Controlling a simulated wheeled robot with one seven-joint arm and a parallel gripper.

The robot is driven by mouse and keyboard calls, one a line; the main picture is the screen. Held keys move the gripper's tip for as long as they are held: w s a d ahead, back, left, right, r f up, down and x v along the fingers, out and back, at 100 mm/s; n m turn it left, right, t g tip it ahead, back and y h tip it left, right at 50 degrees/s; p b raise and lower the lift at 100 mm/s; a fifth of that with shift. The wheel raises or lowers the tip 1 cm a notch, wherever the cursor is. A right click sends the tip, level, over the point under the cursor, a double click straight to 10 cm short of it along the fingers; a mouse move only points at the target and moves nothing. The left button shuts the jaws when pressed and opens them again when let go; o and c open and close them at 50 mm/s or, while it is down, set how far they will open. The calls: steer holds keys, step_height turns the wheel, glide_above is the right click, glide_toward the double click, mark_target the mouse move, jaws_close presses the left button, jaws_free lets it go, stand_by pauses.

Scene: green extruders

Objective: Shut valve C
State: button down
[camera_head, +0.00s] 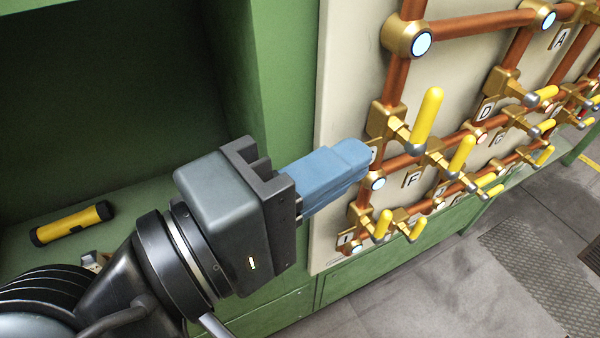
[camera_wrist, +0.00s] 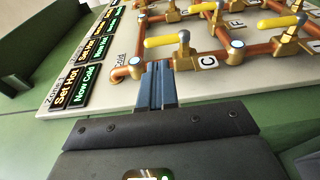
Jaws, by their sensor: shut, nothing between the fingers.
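Valve C has a brass body (camera_wrist: 183,58) and a yellow lever (camera_wrist: 161,41) on a grey hub, with the label C beside it in the wrist view. In the head view its yellow lever (camera_head: 428,115) points up, roughly along the copper pipe it sits on. My gripper (camera_head: 366,158) has blue fingers closed together with nothing between them. The fingertips (camera_wrist: 158,66) are close to the valve body and below the lever in the wrist view. I cannot tell whether they touch. In the head view the fingers hide most of the label.
Other yellow-levered valves, such as F (camera_head: 462,153) and D (camera_head: 545,92), crowd the pipes to the right. Displays reading "Set Hot" and "Now Cold" (camera_wrist: 75,92) line the panel. A yellow-black flashlight (camera_head: 72,223) lies on the green shelf. The grey floor is clear at lower right.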

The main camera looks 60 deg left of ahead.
mark_target(422, 117)
steer(key=w, duration=0.5)
steer(key=w+a+p, duration=0.1)
steer(key=w, duration=0.2)
